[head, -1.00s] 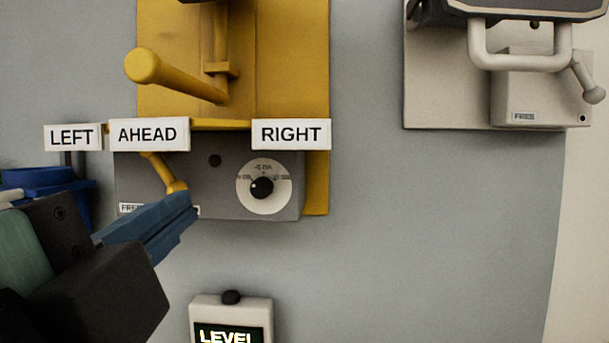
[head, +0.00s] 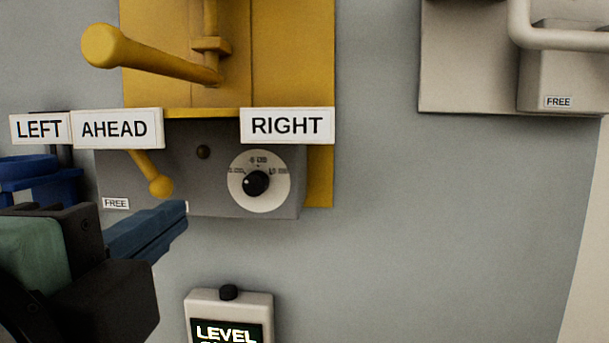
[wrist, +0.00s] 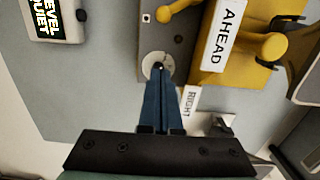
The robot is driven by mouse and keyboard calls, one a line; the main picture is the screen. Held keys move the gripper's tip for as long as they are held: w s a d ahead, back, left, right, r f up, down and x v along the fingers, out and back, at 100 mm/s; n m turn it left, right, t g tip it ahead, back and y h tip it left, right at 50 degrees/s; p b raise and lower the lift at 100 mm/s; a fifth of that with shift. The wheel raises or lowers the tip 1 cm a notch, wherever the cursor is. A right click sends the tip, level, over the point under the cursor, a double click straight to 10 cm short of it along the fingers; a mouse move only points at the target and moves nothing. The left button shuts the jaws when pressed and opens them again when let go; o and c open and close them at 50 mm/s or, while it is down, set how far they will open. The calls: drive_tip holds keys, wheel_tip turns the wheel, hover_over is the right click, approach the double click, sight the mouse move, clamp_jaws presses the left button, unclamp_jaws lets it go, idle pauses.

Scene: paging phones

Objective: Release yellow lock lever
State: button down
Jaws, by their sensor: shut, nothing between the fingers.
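The yellow lock lever (head: 154,176) is a short ball-ended arm on the grey box (head: 215,205) below the yellow panel (head: 322,180). It slants down to the right, its ball end right of the FREE label (head: 116,203). My gripper (head: 184,212) is shut and empty. In the head view its blue fingertips show just below the ball, with a small gap in the picture. In the wrist view the fingertips (wrist: 158,72) overlap the white dial, and the lever (wrist: 172,11) is at the top, apart from them. Depth to the box is hard to tell.
The dial (head: 258,181) is on the box's right. A LEVEL display (head: 228,310) is below.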

sight(171, 194)
drive_tip(key=w+a+p, duration=0.1)
drive_tip(key=w+p, duration=0.2)
drive_tip(key=w+a+p, duration=0.1)
drive_tip(key=w+p, duration=0.2)
drive_tip(key=w+a+p, duration=0.2)
drive_tip(key=w+p, duration=0.1)
drive_tip(key=p, duration=0.1)
idle(0.4)
drive_tip(key=shift+f, duration=0.15)
